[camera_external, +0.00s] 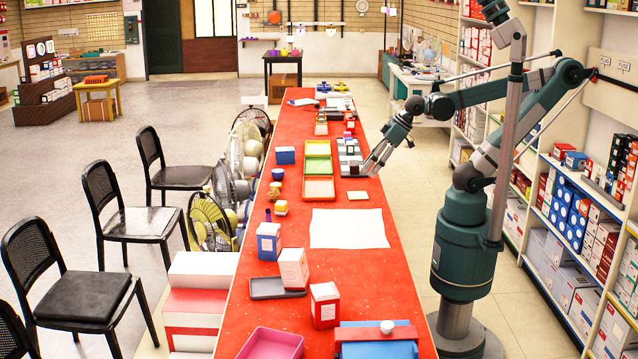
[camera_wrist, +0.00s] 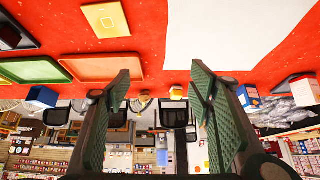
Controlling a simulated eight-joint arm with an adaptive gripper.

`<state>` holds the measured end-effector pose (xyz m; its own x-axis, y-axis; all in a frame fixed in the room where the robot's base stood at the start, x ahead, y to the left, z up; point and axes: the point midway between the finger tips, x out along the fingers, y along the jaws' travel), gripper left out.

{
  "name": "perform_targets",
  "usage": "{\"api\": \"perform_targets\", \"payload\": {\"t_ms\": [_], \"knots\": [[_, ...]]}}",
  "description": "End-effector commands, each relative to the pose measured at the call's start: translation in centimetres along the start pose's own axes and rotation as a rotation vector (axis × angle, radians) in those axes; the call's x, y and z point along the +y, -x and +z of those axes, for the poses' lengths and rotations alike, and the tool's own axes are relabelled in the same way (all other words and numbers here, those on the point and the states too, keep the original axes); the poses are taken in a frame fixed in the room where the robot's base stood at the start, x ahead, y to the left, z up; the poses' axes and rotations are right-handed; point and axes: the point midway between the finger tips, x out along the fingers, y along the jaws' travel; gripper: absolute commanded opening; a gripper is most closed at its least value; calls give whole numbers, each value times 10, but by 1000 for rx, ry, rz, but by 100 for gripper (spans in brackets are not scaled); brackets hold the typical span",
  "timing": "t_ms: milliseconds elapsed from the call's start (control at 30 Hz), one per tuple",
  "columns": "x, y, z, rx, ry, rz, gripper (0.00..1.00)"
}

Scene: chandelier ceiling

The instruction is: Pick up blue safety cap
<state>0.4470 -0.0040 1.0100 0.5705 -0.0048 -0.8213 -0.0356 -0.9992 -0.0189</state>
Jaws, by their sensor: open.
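I cannot pick out a blue safety cap with certainty. A small dark blue-purple item (camera_external: 268,215) stands near the left edge of the red table, beside small yellow pieces. A blue box (camera_external: 285,155) stands farther back on the left side; it also shows in the wrist view (camera_wrist: 42,96). My gripper (camera_external: 368,170) is over the right side of the table, near a grey tray with dark pieces. In the wrist view my gripper (camera_wrist: 160,82) has its two green fingers wide apart, with nothing between them.
Green and orange trays (camera_external: 318,188) stand mid-table. Blue-white (camera_external: 268,241) and red-white (camera_external: 325,304) boxes stand nearer the front. Chairs and fans line the left side.

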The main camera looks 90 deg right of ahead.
Motion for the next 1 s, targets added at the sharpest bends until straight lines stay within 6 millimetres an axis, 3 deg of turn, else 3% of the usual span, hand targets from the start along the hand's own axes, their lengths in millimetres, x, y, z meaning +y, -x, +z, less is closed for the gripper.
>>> {"api": "perform_targets", "payload": {"t_ms": [467,1000], "knots": [[21,2,-71,-76,-222,36,53],[55,-17,-151,-163,-504,96,53]]}}
